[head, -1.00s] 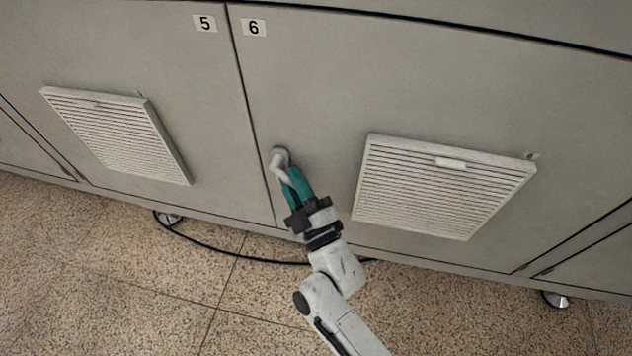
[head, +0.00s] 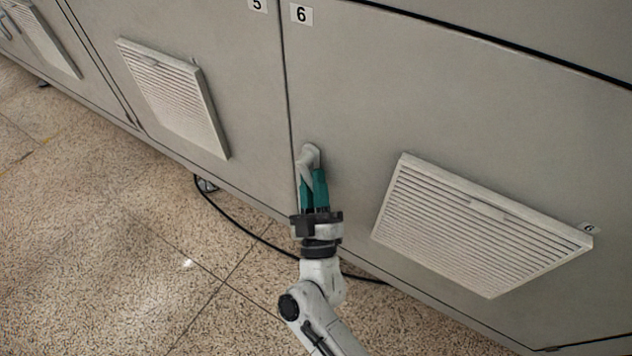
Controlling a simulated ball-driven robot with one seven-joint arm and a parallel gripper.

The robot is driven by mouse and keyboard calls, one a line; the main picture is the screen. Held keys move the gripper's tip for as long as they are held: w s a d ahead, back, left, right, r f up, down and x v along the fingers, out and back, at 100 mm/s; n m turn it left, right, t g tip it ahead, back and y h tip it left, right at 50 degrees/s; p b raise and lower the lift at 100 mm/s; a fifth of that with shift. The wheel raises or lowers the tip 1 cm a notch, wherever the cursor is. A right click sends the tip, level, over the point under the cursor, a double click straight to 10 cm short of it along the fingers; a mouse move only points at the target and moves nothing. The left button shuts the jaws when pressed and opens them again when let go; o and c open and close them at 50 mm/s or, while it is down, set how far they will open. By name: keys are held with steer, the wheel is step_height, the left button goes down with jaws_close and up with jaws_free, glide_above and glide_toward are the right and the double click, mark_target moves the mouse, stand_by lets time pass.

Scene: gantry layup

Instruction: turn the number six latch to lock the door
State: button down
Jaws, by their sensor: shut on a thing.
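The door labelled 6 (head: 400,90) is a grey panel, flush with the cabinet front. Its latch (head: 308,155) is a pale grey handle near the door's left edge, below the number 6 label (head: 301,14). The latch's upper, rounded end shows, and its lever hangs down between the fingers. My gripper (head: 313,178) has green fingers and is shut on the latch lever from below. The fingers hide part of the lever.
A louvred vent (head: 480,225) sticks out of the door to the right of my gripper. Another vent (head: 175,95) is on the door labelled 5 at left. A black cable (head: 240,232) lies on the speckled floor (head: 100,250) under the cabinet. The floor at left is clear.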

steer(key=c, duration=1.1)
jaws_free()
steer(key=p+v, duration=0.1)
steer(key=v, duration=0.9)
steer(key=shift+s+f, duration=0.2)
steer(key=shift+s, duration=0.15)
steer(key=shift+c, duration=0.3)
